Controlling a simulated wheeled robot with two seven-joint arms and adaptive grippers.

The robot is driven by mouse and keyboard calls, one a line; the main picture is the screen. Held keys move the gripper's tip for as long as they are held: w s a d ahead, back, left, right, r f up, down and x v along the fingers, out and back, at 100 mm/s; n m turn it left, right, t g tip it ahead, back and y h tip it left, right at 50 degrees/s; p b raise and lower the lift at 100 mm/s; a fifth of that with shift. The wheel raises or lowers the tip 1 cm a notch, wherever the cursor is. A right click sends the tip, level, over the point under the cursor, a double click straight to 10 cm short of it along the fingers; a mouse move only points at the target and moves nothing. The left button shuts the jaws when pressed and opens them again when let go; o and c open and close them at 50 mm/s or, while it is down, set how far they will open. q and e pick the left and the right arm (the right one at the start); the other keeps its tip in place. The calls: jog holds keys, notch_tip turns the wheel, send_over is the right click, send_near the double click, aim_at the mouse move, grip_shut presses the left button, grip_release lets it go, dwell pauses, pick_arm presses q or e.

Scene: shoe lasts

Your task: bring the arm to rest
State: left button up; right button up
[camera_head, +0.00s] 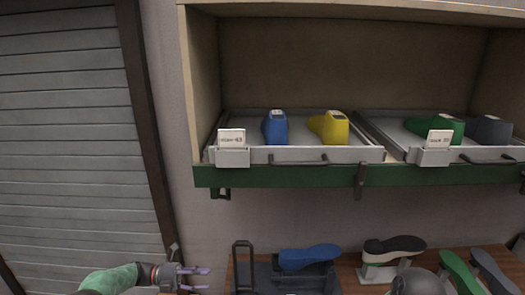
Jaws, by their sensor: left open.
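My left gripper (201,279) is low in the head view, left of the workbench. Its purple fingers are apart with nothing between them. In the left tray on the shelf, a blue shoe last (275,128) and a yellow shoe last (330,127) stand side by side. In the right tray are a green last (436,127) and a dark grey last (490,130). The left gripper is well below and left of these trays. My right gripper does not show.
The left tray (295,155) sits on a green-edged shelf. A slatted shutter (70,130) stands at left.

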pick_arm(q)
jog(key=s+d+f+m+g+y, duration=0.1)
jog(key=s+d+f+m+y, duration=0.2)
jog(key=f, duration=0.4)
jog(key=s+d+f+m+y, duration=0.2)
jog(key=s+f, duration=0.3)
jog(key=f, duration=0.2)
jog(key=s+d+f+m+g+y, duration=0.1)
jog(key=s+d+f+m+y, duration=0.2)
jog(key=f, duration=0.5)
jog(key=s+f+m+t+y, duration=0.1)
jog(key=s+f+m+y, duration=0.2)
jog(key=s+m, duration=0.75)
jog(key=s+f+m+t+y, duration=0.1)
jog(key=s+f+m+y, duration=0.2)
jog(key=s+m, duration=0.8)
jog(key=w+a+f+b+x, duration=0.1)
jog(key=a+b+x, duration=0.2)
jog(key=b+x, duration=1.3)
jog(key=shift+f+b, duration=0.2)
jog(key=shift+b, duration=0.75)
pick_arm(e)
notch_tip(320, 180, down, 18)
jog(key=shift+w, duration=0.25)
pick_arm(q)
jog(key=shift+w+a+m, duration=0.1)
jog(key=shift+a+m, duration=0.05)
jog(key=shift+m, duration=0.1)
